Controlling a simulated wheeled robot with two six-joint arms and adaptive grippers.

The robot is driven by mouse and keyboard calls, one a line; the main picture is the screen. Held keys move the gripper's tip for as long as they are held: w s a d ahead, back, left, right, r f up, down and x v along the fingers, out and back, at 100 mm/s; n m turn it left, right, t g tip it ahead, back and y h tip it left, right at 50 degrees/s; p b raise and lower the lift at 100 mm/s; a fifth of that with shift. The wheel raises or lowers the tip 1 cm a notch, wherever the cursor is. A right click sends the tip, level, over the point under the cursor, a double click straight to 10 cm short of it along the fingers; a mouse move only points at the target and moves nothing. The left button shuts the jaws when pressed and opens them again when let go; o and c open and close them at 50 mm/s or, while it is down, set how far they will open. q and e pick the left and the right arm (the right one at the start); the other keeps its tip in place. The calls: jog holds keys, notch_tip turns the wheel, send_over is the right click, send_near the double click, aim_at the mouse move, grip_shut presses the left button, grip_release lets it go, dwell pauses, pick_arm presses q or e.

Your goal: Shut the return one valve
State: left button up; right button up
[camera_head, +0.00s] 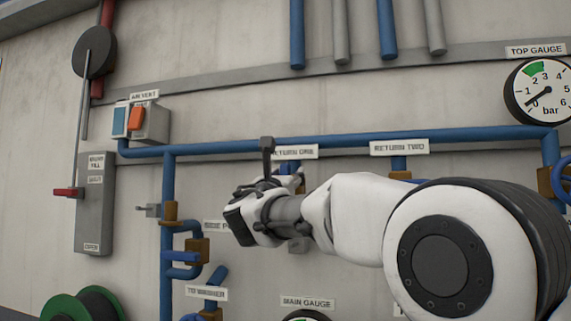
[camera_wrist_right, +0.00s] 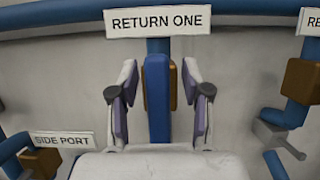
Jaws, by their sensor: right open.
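The RETURN ONE label (camera_wrist_right: 158,21) is at the top of the right wrist view, and it also shows in the head view (camera_head: 296,152), partly covered. Below it, a blue upright handle (camera_wrist_right: 157,100) stands in line with the pipe, with part of a brown valve body (camera_wrist_right: 173,84) behind it. My right gripper (camera_wrist_right: 160,103) is open, with one finger on each side of the handle. I see a gap on both sides. In the head view my right arm and gripper hide most of this valve. My left gripper is not in view.
The blue header pipe (camera_head: 350,139) runs above. The RETURN TWO label (camera_head: 399,148) is to the right, with a brown valve (camera_wrist_right: 302,80) and grey lever (camera_wrist_right: 277,138) beside my gripper. The SIDE PORT label (camera_wrist_right: 62,140) is lower left. A gauge (camera_head: 540,90) hangs upper right.

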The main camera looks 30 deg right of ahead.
jog(key=shift+a, duration=0.2)
jog(key=c, duration=0.3)
jog(key=shift+s, duration=0.1)
grip_shut()
